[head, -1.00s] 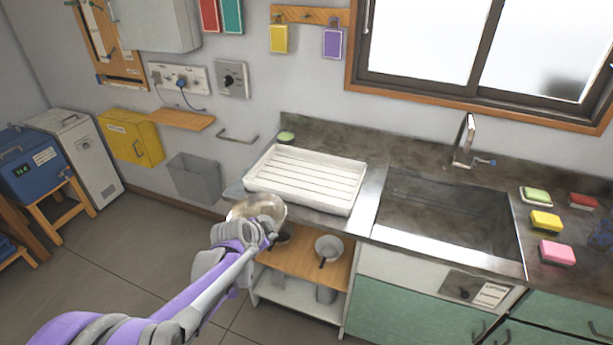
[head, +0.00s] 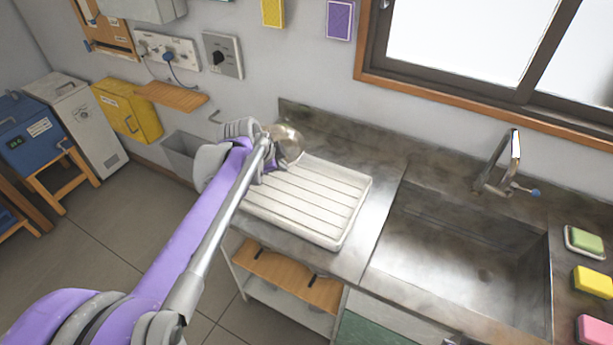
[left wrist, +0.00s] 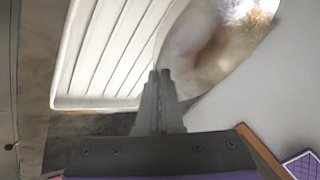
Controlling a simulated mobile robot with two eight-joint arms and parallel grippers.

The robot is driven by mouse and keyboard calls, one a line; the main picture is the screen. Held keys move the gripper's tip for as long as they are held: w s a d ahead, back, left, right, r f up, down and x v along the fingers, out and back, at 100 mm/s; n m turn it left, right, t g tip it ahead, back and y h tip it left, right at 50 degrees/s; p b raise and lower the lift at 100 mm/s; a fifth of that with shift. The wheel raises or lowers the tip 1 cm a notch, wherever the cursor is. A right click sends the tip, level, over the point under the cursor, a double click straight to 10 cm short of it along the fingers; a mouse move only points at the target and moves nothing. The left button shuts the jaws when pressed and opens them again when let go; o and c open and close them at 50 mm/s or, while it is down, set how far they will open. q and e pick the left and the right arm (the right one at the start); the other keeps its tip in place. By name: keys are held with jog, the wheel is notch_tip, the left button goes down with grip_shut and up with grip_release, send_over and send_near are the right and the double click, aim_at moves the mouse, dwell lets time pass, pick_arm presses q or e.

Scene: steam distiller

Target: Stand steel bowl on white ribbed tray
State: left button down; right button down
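The steel bowl (head: 287,143) is at the far left end of the white ribbed tray (head: 310,203) in the head view, seemingly above it. My left gripper (head: 268,152) is at the bowl's near left side. In the left wrist view the gripper's fingers (left wrist: 160,85) are together at the edge of the bowl (left wrist: 215,45), with the ribbed tray (left wrist: 115,45) beyond. The gripper looks shut on the bowl's rim. The bowl appears tilted; contact with the tray cannot be told.
The tray lies on the steel counter, left of the sink (head: 460,265). A faucet (head: 500,165) stands behind the sink. Green, yellow and pink sponges (head: 592,280) are at the far right. The wall is close behind the bowl. Most of the tray's ribbed surface is bare.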

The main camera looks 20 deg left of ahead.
pick_arm(q)
jog(key=shift+w+f, duration=0.15)
jog(key=f, duration=0.5)
jog(key=shift+s+f, duration=0.1)
jog(key=shift+s, duration=0.15)
jog(key=shift+w+f+b, duration=0.1)
jog(key=shift+f+b, duration=0.3)
jog(key=shift+f, duration=1.7)
jog(key=shift+f, duration=0.2)
jog(key=c, duration=1.1)
grip_release()
